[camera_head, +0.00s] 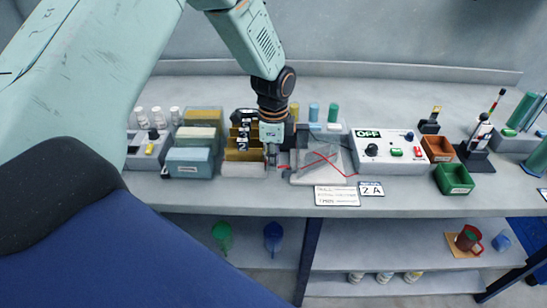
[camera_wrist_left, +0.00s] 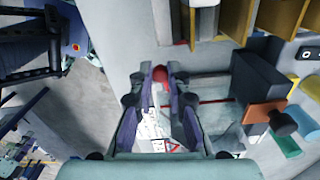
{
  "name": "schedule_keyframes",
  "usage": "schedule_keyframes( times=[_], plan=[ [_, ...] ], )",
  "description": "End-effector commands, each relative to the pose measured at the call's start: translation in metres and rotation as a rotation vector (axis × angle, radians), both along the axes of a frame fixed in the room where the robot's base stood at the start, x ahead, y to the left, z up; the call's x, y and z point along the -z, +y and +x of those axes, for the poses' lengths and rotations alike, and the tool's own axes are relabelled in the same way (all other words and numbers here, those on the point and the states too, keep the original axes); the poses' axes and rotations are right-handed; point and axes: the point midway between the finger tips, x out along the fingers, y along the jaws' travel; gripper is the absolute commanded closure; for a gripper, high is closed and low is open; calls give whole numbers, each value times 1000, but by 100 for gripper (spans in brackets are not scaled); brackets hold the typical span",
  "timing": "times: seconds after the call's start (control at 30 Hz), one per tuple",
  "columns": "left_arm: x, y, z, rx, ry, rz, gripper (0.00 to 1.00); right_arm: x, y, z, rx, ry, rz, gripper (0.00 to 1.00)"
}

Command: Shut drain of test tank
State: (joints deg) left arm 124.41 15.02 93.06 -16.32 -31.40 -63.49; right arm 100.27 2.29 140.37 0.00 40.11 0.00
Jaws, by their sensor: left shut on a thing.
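The test tank (camera_head: 318,162) is a clear box on the bench, with red lines showing on it. My left gripper (camera_head: 271,163) is low at the tank's left side, in front of the wooden rack. In the left wrist view, a red drain handle (camera_wrist_left: 160,74) sits between the fingertips of my left gripper (camera_wrist_left: 159,80), which is shut on it. The fingers hide part of the handle, and I cannot tell which way it is turned. The tank's clear wall is partly hidden by the fingers there. My right gripper is not in view.
A white control box (camera_head: 390,160) marked OFF stands right of the tank. Orange (camera_head: 438,148) and green (camera_head: 453,178) bins are beyond it. A wooden rack (camera_head: 243,168) and a blue-grey box (camera_head: 190,162) are close on the left.

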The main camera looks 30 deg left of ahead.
Motion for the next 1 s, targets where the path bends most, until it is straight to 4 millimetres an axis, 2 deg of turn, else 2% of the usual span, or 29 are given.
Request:
schedule_keyframes(
  times=[0.27,0.47,1.0],
  plan=[
    [-1,-1,-2,-31,4,0,100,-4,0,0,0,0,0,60],
    [-2,-4,-5,-135,4,0,100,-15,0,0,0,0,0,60],
    [-3,-22,-13,-631,4,2,100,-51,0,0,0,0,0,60]
  ],
)
